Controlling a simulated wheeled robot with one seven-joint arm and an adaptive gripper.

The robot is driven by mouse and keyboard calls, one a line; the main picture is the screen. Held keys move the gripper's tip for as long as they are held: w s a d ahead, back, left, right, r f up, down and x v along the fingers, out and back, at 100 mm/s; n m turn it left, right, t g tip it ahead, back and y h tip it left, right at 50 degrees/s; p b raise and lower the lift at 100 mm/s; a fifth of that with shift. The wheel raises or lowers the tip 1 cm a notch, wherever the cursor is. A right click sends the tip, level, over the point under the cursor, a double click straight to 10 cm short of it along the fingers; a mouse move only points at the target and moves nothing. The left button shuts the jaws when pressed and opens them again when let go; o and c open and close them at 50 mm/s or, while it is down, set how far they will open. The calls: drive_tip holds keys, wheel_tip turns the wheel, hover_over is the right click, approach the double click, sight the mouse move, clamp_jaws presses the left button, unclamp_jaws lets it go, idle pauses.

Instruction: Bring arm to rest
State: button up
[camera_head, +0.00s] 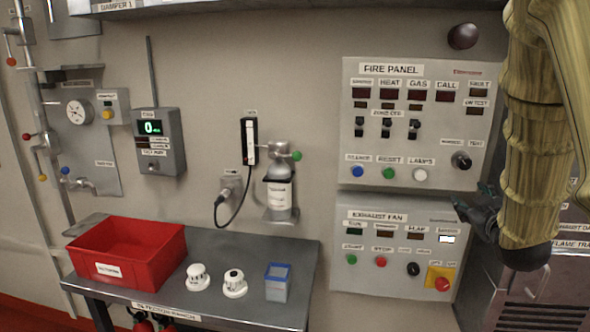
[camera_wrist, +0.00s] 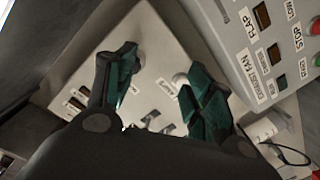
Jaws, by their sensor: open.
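My arm (camera_head: 533,130), a yellowish, ribbed link, hangs down the right side of the head view in front of the panels. My gripper (camera_head: 480,199) shows there as a dark shape at the right edge of the panels, partly hidden by the arm. In the wrist view my gripper (camera_wrist: 160,80) has its two dark green-padded fingers spread apart, with nothing between them. A grey panel with switches lies behind the fingers. I cannot tell in the head view whether the gripper touches the panel edge.
The fire panel (camera_head: 349,130) and the exhaust fan panel (camera_head: 340,283) are on the wall beside my gripper. A grey louvred cabinet (camera_head: 535,290) stands at the lower right. A bench (camera_head: 230,245) carries a red bin (camera_head: 150,275), two white detectors and a blue-rimmed container (camera_head: 277,288).

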drive_tip(key=s+a+f+m+g+y, duration=0.1)
drive_tip(key=s+a+f+g, duration=0.15)
drive_tip(key=f, duration=0.95)
drive_tip(key=s+a+f+g, duration=0.2)
drive_tip(key=s+a+f, duration=0.2)
drive_tip(key=f, duration=0.8)
drive_tip(key=s+a+f+m+g+y, duration=0.1)
drive_tip(key=s+a+f+g, duration=0.25)
drive_tip(key=f, duration=0.85)
drive_tip(key=s+a+f+g, duration=0.2)
drive_tip(key=s+a+f, duration=0.2)
drive_tip(key=s+f, duration=0.3)
drive_tip(key=s+a+f+m+g+y, duration=0.1)
drive_tip(key=s+a+f+g, duration=0.2)
drive_tip(key=s, duration=1.1)
drive_tip(key=s+a+f+m+g+y, duration=0.1)
drive_tip(key=s+a+f+g, duration=0.2)
drive_tip(key=s+a+f, duration=0.4)
drive_tip(key=s+f, duration=0.3)
drive_tip(key=f, duration=0.3)
drive_tip(key=shift+s+a, duration=0.15)
